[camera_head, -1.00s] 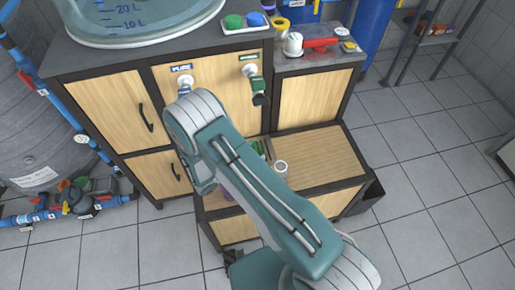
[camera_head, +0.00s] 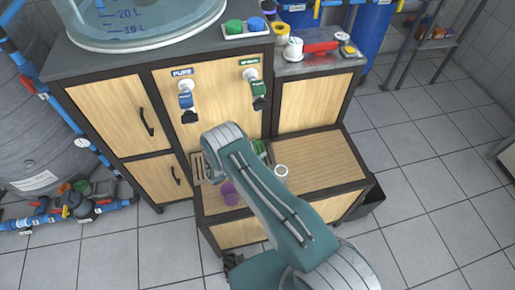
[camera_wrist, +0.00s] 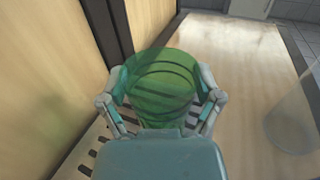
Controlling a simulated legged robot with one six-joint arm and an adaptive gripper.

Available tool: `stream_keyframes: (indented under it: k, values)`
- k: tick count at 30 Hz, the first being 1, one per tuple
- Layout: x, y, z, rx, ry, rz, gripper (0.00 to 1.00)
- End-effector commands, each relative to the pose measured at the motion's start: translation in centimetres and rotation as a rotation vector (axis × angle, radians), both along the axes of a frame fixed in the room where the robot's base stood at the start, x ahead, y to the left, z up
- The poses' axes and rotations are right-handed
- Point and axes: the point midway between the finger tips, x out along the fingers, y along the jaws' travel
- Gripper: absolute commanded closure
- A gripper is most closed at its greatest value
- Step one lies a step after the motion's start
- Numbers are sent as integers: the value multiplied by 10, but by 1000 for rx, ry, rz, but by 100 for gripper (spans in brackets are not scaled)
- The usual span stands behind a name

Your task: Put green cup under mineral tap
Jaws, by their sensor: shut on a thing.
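The translucent green cup (camera_wrist: 160,85) is between the two fingers of my gripper (camera_wrist: 160,98) in the wrist view, and the gripper is shut on it. The cup is over or on a slotted drip grate (camera_wrist: 92,140); I cannot tell if it touches. In the head view a green part of the cup (camera_head: 261,148) shows beside my arm, below the mineral tap; my gripper is hidden there. The mineral tap (camera_head: 258,88) is green with a dark spout, under a green label on the wooden cabinet front.
The blue pure tap (camera_head: 186,98) is left of the mineral tap. A purple cup (camera_head: 229,193) stands on the lower shelf left of my arm. A clear cup (camera_head: 281,171) is to the right, also in the wrist view (camera_wrist: 292,125). The wooden shelf top (camera_head: 320,162) farther right is clear.

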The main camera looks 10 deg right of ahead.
Motion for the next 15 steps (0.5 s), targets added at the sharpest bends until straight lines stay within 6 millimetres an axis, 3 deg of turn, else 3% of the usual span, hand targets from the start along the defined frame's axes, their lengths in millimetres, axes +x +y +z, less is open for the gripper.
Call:
stream_keyframes:
  k: [10,11,12,15]
  values:
    - [0,0,-4,0,-1,0,41]
    - [0,0,-3,0,-1,0,8]
    - [0,0,-3,0,-1,0,0]
    - [0,0,-3,0,-1,0,0]
